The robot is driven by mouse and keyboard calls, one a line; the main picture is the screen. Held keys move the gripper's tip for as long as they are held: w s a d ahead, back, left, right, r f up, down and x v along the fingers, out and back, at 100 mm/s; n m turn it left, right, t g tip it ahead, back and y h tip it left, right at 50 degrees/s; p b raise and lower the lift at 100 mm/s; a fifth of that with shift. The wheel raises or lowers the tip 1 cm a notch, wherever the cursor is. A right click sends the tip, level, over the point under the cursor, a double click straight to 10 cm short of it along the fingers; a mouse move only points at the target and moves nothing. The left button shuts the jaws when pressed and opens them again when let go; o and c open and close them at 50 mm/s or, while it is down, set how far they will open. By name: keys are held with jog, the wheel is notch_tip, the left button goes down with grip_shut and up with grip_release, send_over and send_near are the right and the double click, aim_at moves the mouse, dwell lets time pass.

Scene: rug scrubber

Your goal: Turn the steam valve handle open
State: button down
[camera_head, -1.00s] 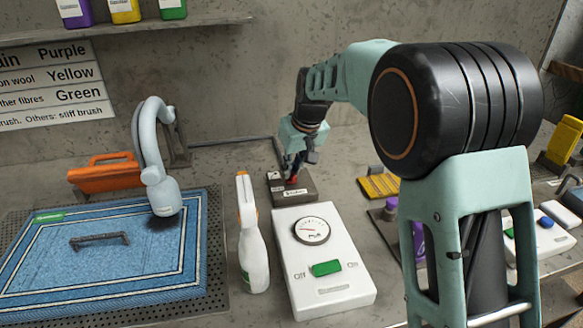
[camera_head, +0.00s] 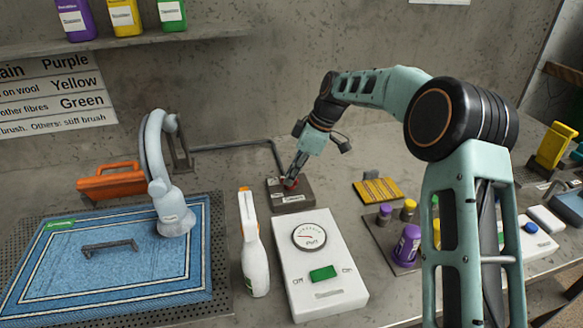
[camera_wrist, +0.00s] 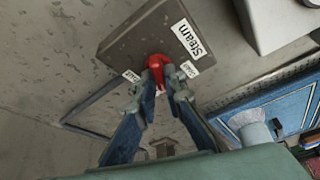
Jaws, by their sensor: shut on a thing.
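The red steam valve handle (camera_wrist: 157,67) sits on a brown-grey block (camera_wrist: 117,38) labelled "Steam" in the wrist view. Two small labels flank the handle; their words are too small to read surely. My gripper (camera_wrist: 162,80) is shut on the red handle, one finger on each side of it. In the head view my gripper (camera_head: 291,182) reaches down onto the steam block (camera_head: 300,200), and the handle is mostly hidden by the fingers. How far the handle is turned is hard to tell.
A white box with a gauge and green switch (camera_head: 323,273) stands in front of the block, beside a spray bottle (camera_head: 252,250). A hose-like scrubber head (camera_head: 172,215) stands on the blue rug (camera_head: 130,265) at left. Purple bottles (camera_head: 407,245) stand at right.

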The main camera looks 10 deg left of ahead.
jog(key=n+g+p, duration=0.1)
jog(key=n+p, duration=0.1)
jog(key=n, duration=0.1)
jog(key=shift+w+r+p, duration=0.1)
jog(key=shift+r+p, duration=0.05)
jog(key=shift+p, duration=0.2)
jog(key=shift+n+g+p, duration=0.4)
jog(key=shift+n+p, duration=0.2)
jog(key=shift+n, duration=0.1)
jog(key=shift+f+h, duration=0.2)
jog(key=shift+h, duration=0.1)
jog(key=c, duration=2)
grip_release()
jog(key=v, duration=1.2)
